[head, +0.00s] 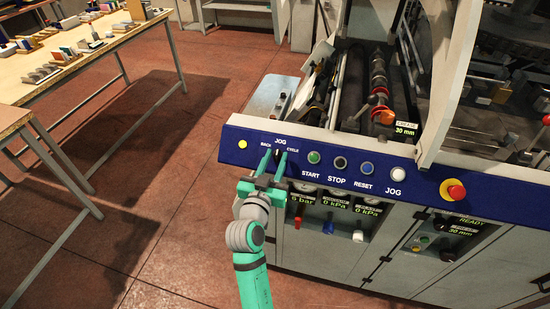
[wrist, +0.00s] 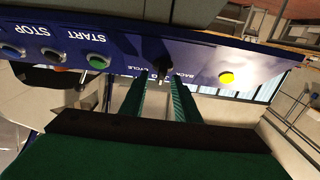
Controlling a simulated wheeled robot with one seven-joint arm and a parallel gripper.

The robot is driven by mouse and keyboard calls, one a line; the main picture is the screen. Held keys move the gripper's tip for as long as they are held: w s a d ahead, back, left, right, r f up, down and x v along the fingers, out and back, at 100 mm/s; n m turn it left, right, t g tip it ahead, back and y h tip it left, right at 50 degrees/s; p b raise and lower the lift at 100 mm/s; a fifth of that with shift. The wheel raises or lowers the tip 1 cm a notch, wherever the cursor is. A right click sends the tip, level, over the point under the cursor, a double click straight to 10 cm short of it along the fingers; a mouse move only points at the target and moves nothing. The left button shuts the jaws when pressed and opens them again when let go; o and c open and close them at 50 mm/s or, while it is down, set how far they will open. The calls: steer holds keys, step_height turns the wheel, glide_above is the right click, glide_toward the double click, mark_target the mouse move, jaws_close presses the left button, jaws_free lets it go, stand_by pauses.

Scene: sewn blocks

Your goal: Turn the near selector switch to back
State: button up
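The selector switch is a black knob (head: 277,152) on the blue panel, with the labels BACK, JOG and CYCLE around it. In the wrist view the knob (wrist: 162,71) stands out from the panel just beyond my fingertips, roughly centred between them. My gripper (head: 277,159), with green fingers, is open in front of the switch. In the wrist view its two fingers (wrist: 160,82) are apart with nothing held between them. I cannot tell whether a finger touches the knob. The knob's exact pointing direction is too small to read.
A yellow button or lamp (head: 242,144) is left of the switch. The green START button (head: 314,157), STOP button (head: 340,163) and RESET button (head: 367,168) are to its right. A red emergency knob (head: 454,190) is at the far right. Gauges sit below the panel.

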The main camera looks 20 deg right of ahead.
steer(key=shift+w+d, duration=0.15)
steer(key=shift+w, duration=0.1)
steer(key=shift+c, duration=0.6)
jaws_close()
